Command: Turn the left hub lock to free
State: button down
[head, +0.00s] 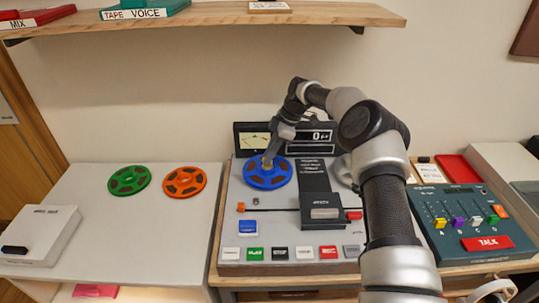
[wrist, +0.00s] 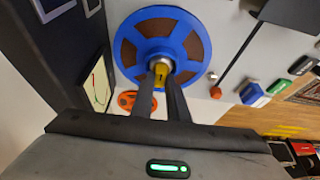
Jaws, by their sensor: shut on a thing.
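A tape deck (head: 232,195) stands on the table in the middle. A blue reel (head: 254,181) lies on its left hub; it also shows in the wrist view (wrist: 190,48). The left hub lock, a small yellow piece (wrist: 160,76) at the reel's centre, sits between my fingertips. My gripper (head: 268,160) is over the blue reel's centre, and in the wrist view my gripper (wrist: 161,78) is shut on the yellow lock. Whether the lock stands at free or locked cannot be read. The right hub (head: 343,170) is grey and mostly behind my arm.
A green reel (head: 129,180) and an orange reel (head: 184,181) lie on the left table (head: 110,235). A meter (head: 255,140) and a counter (head: 318,136) stand behind the deck. A mixer (head: 455,225) with a red TALK button is at right. A shelf (head: 230,16) hangs above.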

jog(key=c, duration=1.7)
grip_release()
jog(key=shift+r, duration=0.1)
jog(key=v, duration=1.2)
jog(key=shift+p, duration=0.3)
